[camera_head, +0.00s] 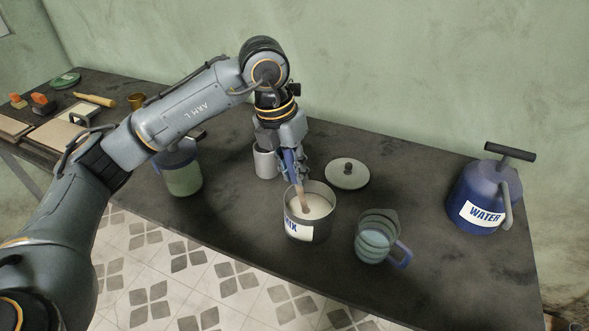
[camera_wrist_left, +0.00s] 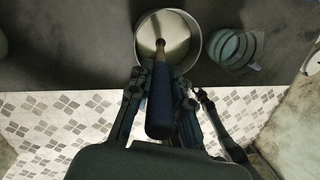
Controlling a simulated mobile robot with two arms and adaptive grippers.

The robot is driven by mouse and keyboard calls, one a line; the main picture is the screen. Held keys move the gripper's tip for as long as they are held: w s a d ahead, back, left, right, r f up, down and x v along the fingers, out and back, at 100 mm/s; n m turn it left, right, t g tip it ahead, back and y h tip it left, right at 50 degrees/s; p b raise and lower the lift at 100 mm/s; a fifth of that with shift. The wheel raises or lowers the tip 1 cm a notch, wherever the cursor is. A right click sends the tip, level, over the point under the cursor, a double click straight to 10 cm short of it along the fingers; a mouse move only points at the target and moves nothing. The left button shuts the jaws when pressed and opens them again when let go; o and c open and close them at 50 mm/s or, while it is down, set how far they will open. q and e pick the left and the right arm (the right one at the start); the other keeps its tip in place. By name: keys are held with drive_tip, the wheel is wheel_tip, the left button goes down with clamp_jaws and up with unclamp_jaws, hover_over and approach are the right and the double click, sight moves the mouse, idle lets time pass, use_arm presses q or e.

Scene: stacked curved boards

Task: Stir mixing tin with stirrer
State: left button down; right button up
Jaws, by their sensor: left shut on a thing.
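The mixing tin (camera_head: 318,229) is a grey metal pot with a "MIX" label and pale, creamy contents, standing near the front edge of the table. My left gripper (camera_head: 296,176) is above the tin's back left rim and shut on the blue handle of the stirrer (camera_head: 303,198). The stirrer is tilted slightly, and its brown lower part reaches into the pale contents; its tip is hidden there. In the left wrist view, the blue handle of the stirrer (camera_wrist_left: 160,100) lies between the fingers and its end points into the tin (camera_wrist_left: 140,38). My right gripper does not show.
A lid (camera_head: 347,175) lies behind the tin. A ribbed jug (camera_head: 371,240) with a blue handle is close on its right. A blue WATER container (camera_head: 484,200) stands far right. A grey cup (camera_head: 265,160) is behind the gripper, and a green-filled container (camera_head: 182,172) is left.

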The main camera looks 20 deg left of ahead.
use_arm(q)
drive_tip(key=shift+s+a+r+p, duration=0.15)
drive_tip(key=shift+a+r+p, duration=0.15)
drive_tip(key=shift+r+p, duration=0.95)
drive_tip(key=shift+s+a+r+p, duration=0.25)
drive_tip(key=shift+r+p, duration=0.25)
drive_tip(key=shift+r, duration=1.4)
drive_tip(key=shift+s+a+r+p, duration=0.1)
drive_tip(key=shift+a+r+p, duration=0.2)
drive_tip(key=shift+r+p, duration=0.95)
drive_tip(key=shift+r, duration=0.4)
drive_tip(key=shift+r+p, duration=1.4)
drive_tip(key=shift+r, duration=1.05)
drive_tip(key=shift+f, duration=0.1)
